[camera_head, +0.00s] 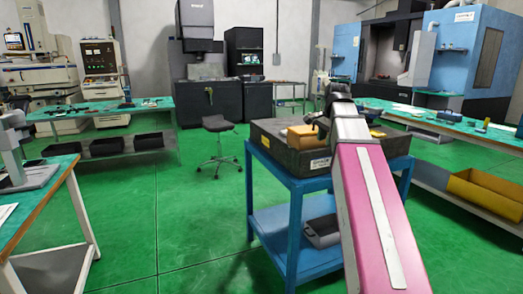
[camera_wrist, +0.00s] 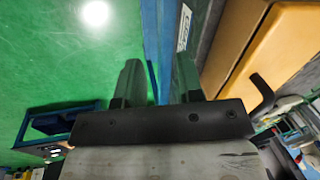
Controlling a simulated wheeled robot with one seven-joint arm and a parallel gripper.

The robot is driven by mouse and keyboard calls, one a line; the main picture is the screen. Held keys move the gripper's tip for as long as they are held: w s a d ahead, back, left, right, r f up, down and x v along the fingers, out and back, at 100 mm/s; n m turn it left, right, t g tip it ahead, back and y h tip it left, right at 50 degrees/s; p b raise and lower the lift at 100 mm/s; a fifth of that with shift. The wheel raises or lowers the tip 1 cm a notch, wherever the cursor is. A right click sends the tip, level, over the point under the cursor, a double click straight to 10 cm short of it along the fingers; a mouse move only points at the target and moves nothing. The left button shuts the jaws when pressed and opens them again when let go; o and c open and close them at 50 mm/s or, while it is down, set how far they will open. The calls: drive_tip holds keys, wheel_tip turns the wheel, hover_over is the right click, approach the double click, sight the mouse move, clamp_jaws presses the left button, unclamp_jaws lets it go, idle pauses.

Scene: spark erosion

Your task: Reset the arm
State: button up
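My arm, pink and grey, reaches forward over the right side of the blue cart (camera_head: 290,215) in the head view. My gripper shows small and dark at the far end of the arm, partly hidden by the wrist. In the wrist view my gripper (camera_wrist: 158,80) has its two fingers apart with nothing between them. Green floor and a blue cart edge lie beyond the fingers. The tan box (camera_wrist: 255,50) also shows close beside the fingers in the wrist view.
Long green-topped benches stand at left (camera_head: 95,110) and right (camera_head: 450,125). A black stool (camera_head: 218,124) stands left of the cart. A yellow bin (camera_head: 485,190) rests on the right bench's lower shelf. Machines line the back.

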drive_tip(key=s+a+f+n, duration=0.1)
drive_tip(key=s+f+n, duration=0.2)
drive_tip(key=f, duration=1.2)
drive_tip(key=s+a+f+n+g, duration=0.1)
drive_tip(key=s+f+n, duration=0.3)
drive_tip(key=f, duration=1)
drive_tip(key=s+a+f+n+g+h, duration=0.1)
drive_tip(key=s+a+f+n, duration=0.2)
drive_tip(key=f, duration=1.2)
drive_tip(key=s+n, duration=0.1)
drive_tip(key=s, duration=0.2)
drive_tip(key=shift+s+f, duration=0.25)
drive_tip(key=shift+f, duration=0.05)
